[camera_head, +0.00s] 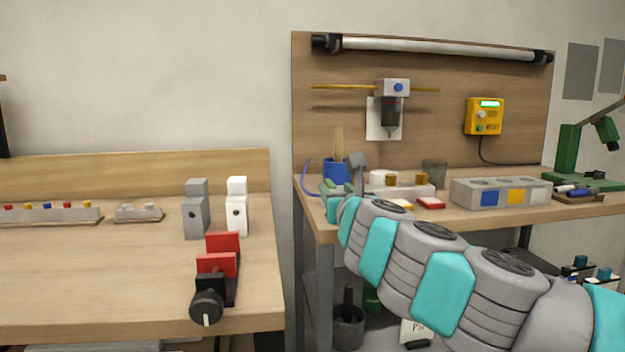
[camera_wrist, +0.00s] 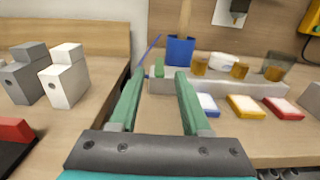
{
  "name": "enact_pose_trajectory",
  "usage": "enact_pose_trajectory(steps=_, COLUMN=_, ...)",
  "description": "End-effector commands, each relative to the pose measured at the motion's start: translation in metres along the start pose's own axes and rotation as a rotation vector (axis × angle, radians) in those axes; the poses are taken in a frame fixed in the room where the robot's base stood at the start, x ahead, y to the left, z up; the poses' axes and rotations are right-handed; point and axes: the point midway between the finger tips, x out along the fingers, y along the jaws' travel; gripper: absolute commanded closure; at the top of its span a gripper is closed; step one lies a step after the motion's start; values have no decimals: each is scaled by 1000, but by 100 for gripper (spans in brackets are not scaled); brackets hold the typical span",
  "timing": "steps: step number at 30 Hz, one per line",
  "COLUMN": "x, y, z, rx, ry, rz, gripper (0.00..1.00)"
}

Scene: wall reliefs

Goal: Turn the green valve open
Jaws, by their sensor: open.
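No green valve can be made out clearly in either view. In the head view my gripper (camera_head: 333,192) is at that bench's front left corner, partly hidden by my arm. A wall-mounted filter unit (camera_head: 389,112) has a blue knob.
A blue cup (camera_head: 337,172) stands behind my gripper. Brown-topped jars and coloured pads lie to its right. A grey box (camera_head: 500,193) and green stand (camera_head: 568,150) are farther right. Grey and white blocks (camera_head: 237,206) and a red clamp (camera_head: 216,275) stand on the left bench (camera_head: 110,270).

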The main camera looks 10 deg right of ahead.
Motion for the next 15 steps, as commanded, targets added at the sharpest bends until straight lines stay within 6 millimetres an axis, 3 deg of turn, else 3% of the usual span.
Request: enact_pose_trajectory(steps=15, x=66, y=2, z=0, rx=-7, ry=0, rz=4, gripper=52)
